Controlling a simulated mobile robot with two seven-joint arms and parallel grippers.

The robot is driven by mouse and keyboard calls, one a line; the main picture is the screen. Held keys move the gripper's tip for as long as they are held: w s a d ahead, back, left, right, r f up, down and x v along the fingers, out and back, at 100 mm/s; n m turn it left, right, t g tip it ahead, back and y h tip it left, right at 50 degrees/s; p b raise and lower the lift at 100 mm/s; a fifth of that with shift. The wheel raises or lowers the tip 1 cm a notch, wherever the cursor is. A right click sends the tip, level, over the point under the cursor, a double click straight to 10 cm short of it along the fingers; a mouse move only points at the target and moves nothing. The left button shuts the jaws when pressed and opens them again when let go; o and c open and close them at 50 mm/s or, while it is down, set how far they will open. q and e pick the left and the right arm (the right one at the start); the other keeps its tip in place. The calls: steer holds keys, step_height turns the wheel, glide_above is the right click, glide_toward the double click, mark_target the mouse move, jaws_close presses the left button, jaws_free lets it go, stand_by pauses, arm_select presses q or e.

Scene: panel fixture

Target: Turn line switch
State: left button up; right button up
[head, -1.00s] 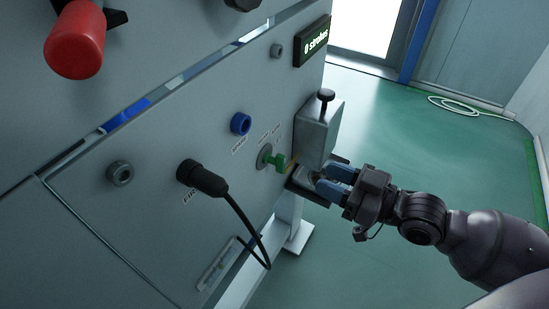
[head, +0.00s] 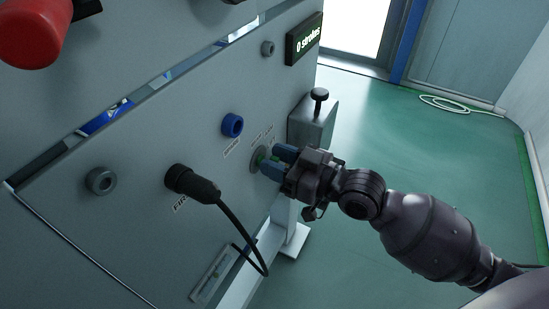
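The fingers cover most of the knob. A gap shows between the fingers, and I cannot tell whether they touch the knob. My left gripper is not in view.
A black plug (head: 190,183) with a hanging cable is left of the switch. A blue socket (head: 232,125) sits above it. A grey box with a black knob (head: 319,96) juts out behind my gripper. Green floor lies open to the right.

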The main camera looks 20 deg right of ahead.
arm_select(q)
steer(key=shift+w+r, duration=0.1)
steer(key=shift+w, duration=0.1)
arm_select(e)
steer(key=shift+w+a, duration=0.15)
jaws_close()
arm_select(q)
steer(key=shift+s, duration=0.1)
